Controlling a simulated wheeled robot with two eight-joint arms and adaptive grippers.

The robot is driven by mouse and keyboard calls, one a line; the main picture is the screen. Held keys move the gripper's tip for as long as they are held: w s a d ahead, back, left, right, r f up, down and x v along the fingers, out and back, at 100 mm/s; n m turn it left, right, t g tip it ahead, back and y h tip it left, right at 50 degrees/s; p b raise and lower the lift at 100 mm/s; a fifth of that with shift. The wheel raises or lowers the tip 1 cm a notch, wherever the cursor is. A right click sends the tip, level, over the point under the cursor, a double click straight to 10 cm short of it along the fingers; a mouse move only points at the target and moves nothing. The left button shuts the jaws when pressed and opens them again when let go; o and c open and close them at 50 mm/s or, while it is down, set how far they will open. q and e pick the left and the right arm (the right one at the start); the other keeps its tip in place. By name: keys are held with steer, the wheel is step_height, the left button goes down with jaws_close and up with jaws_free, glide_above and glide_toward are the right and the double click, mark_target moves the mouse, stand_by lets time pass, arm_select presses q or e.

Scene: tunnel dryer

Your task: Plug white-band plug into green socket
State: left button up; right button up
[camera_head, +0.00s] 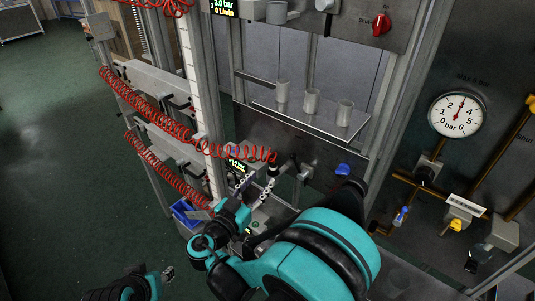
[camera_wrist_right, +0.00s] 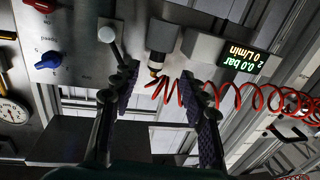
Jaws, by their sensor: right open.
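A dark plug (camera_head: 273,166) hangs at the end of a red coiled hose in the head view. What looks like the same plug, with a pale band, shows in the right wrist view (camera_wrist_right: 157,58). My right gripper (camera_head: 256,185) is open below and to the left of it. In the right wrist view my right gripper (camera_wrist_right: 161,75) has its two fingers apart, with the plug between their tips in the picture and not gripped. My left gripper (camera_head: 168,273) is low at the left, small and unclear. I cannot make out a green socket.
A grey lever (camera_wrist_right: 110,35) and a display box (camera_wrist_right: 205,45) flank the plug. A blue knob (camera_head: 342,169) is to its right. A pressure gauge (camera_head: 457,115) is at the right, a blue bin (camera_head: 184,212) lower left.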

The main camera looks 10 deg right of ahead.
mark_target(271, 171)
steer(key=x, duration=0.7)
steer(key=shift+d+f+b, duration=0.1)
steer(key=shift+d+b, duration=0.2)
steer(key=shift+d, duration=0.15)
jaws_close()
